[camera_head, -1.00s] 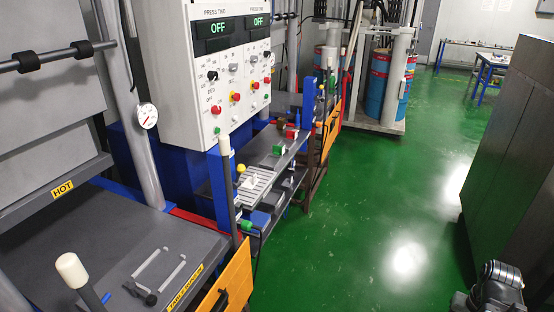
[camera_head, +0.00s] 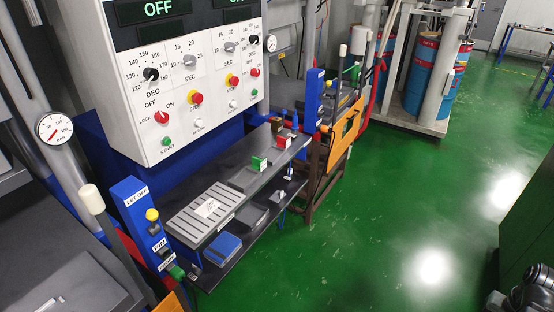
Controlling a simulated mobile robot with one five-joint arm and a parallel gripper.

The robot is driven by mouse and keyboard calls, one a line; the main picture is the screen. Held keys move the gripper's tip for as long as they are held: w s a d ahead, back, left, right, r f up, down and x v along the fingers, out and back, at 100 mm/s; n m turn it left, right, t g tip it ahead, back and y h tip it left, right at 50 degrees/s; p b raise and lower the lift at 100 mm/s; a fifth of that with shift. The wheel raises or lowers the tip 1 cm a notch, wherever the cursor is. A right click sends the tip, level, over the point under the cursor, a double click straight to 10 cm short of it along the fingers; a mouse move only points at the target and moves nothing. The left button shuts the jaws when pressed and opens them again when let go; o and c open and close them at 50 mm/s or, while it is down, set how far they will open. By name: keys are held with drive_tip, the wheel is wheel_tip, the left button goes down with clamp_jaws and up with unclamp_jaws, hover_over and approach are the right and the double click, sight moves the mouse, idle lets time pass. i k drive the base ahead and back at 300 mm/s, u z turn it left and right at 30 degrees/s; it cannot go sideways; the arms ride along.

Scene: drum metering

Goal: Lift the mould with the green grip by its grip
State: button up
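The mould with the green grip (camera_head: 259,163) is a dark flat piece on the upper shelf of a rack, below the press control panel. Its green grip stands up with a pale patch on its face, and it lies between a slotted light grey plate (camera_head: 195,222) and a mould with a red grip (camera_head: 281,141). A brownish block shows behind the red grip. A grey part of my arm shows at the bottom right corner, far from the rack. My gripper's fingers cannot be made out in the frame.
The control panel (camera_head: 190,70) overhangs the rack's back. A blue post (camera_head: 140,215) with buttons stands at the rack's near left end. The lower shelf holds a blue block (camera_head: 222,247) and dark pieces. The green floor (camera_head: 400,220) right of the rack is clear; a dark cabinet stands at right.

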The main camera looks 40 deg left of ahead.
sight(248, 175)
drive_tip(key=u, duration=0.05)
drive_tip(key=i, duration=0.9)
drive_tip(key=u, duration=3.3)
